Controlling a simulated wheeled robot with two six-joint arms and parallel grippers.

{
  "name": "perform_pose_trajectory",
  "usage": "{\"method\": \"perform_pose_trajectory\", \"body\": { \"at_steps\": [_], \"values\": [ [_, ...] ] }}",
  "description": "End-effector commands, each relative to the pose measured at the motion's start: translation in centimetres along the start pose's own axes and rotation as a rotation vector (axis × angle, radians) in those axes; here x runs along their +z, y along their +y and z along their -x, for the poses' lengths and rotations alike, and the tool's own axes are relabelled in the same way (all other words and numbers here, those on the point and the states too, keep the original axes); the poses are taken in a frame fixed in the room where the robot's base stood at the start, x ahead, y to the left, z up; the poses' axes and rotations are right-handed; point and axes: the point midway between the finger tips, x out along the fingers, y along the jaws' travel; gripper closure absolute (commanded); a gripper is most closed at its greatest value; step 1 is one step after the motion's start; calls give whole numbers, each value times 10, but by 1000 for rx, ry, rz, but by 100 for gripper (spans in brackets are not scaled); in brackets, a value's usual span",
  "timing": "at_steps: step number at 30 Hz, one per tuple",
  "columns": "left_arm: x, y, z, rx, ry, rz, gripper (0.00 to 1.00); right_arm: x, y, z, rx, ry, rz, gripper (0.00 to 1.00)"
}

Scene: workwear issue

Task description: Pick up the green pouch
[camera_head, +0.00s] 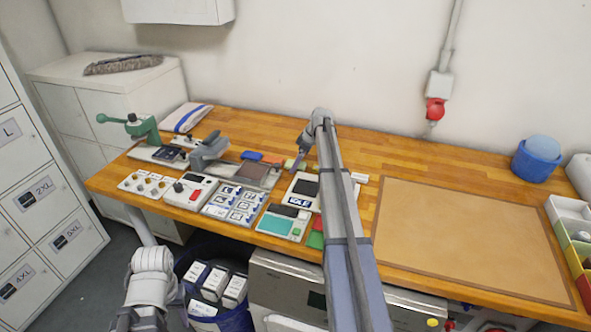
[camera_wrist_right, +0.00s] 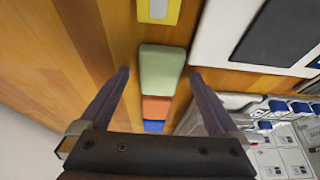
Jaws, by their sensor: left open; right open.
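The green pouch (camera_wrist_right: 162,70) is a small soft block lying on the wooden bench, seen in the right wrist view between my right fingers. My right gripper (camera_wrist_right: 160,75) is open, one finger on each side of the pouch, with nothing held. In the head view the right gripper (camera_head: 302,152) hangs above the bench by the green pouch (camera_head: 291,165), which it partly hides. My left gripper (camera_head: 141,320) is open and low at the bottom left, in front of the bench, partly cut off by the picture edge.
An orange pouch (camera_wrist_right: 156,108) and a blue pouch (camera_wrist_right: 154,126) lie in line with the green one. A label printer (camera_head: 302,192) stands close by. A green press (camera_head: 145,127) stands at the left. The brown mat (camera_head: 460,235) at the right is empty.

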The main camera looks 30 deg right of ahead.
Motion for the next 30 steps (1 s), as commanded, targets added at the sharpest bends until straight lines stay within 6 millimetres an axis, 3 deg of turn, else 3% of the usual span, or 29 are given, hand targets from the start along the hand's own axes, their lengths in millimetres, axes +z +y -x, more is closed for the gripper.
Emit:
{"method": "perform_pose_trajectory", "body": {
  "at_steps": [2, 26, 30],
  "values": [
    [0, 0, 1, 0, 0, 0, 50, 0, 0, 1, 0, 0, 0, 3],
    [0, 0, 1, 0, 0, 0, 50, 0, 0, 1, 0, 0, 0, 92],
    [0, 0, 1, 0, 0, 0, 50, 0, 0, 1, 0, 0, 0, 93]
  ]
}}
